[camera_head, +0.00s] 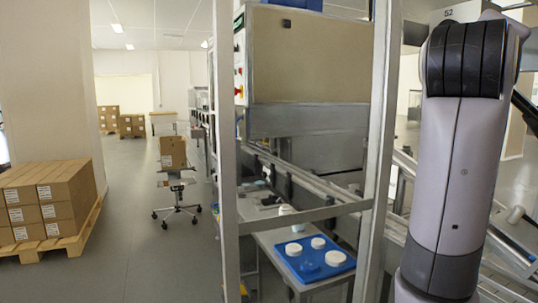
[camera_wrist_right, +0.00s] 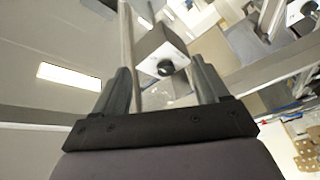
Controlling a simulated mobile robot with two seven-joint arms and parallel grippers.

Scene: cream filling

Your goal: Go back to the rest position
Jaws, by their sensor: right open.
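My right gripper (camera_wrist_right: 163,80) shows in the right wrist view with its two dark fingers spread apart and nothing between them. Behind the fingers are the ceiling, a bright lamp and machine frames, with no object close to the fingertips. A large grey and black link of my arm stands upright at the right of the head view; no gripper shows there. My left gripper is not in view.
A metal machine frame (camera_head: 228,150) stands close ahead. Behind it a blue tray (camera_head: 330,271) holds several white round items on a table. Stacked boxes (camera_head: 45,205) sit on a pallet (camera_head: 75,243) at left.

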